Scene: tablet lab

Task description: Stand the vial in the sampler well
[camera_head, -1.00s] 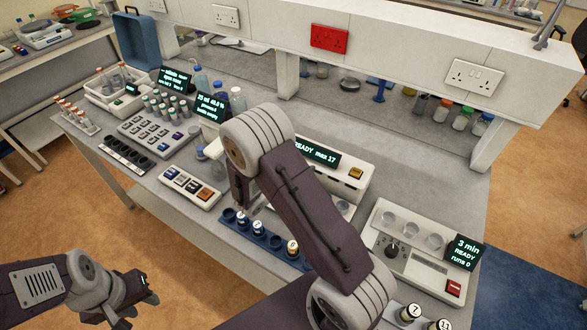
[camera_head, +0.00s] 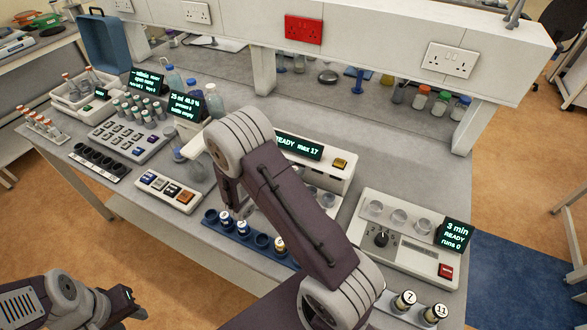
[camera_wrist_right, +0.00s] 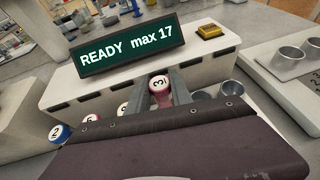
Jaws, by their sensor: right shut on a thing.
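A pink vial marked 3 (camera_wrist_right: 158,84) is held upright or slightly tilted between the two fingers of my right gripper (camera_wrist_right: 161,96), in the right wrist view. Behind it is the white machine (camera_wrist_right: 75,92) with the display "READY max 17"; its front is close to the vial. Metal wells (camera_wrist_right: 232,88) show to the right of the vial. In the head view my right forearm hides the held vial and part of this machine (camera_head: 346,166); wells (camera_head: 326,199) show beside the arm. My left gripper (camera_head: 128,314) is empty and looks open at the lower left, off the bench.
A blue rack (camera_head: 208,228) with several vials stands below the right arm. A button panel (camera_head: 166,192) lies left of the rack.

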